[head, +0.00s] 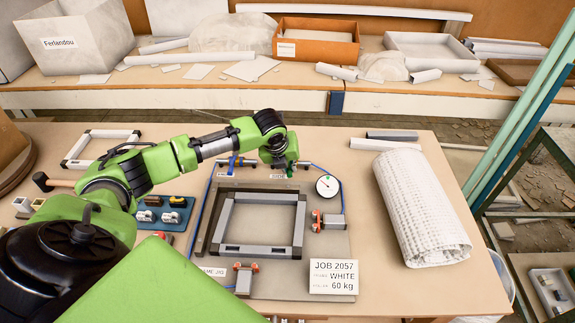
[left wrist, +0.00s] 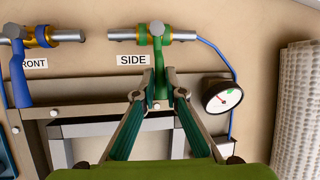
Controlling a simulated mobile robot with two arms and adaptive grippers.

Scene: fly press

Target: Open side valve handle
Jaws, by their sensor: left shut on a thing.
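The side valve's green handle (left wrist: 158,65) hangs straight down from its short silver pipe (left wrist: 180,35), crosswise to it, beside the SIDE label (left wrist: 132,60). My left gripper (left wrist: 160,92) has its fingers on either side of the lower part of this handle and is shut on it. In the head view my left gripper (head: 284,162) is at the back edge of the frame fixture, and the handle is mostly hidden there by the gripper. My right gripper is in neither view.
A blue FRONT valve handle (left wrist: 20,75) is close by on the left. A round gauge (head: 326,186) is on the right. Below lies a grey frame (head: 262,198) in the fixture. A white roll (head: 420,210) lies on the table's right.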

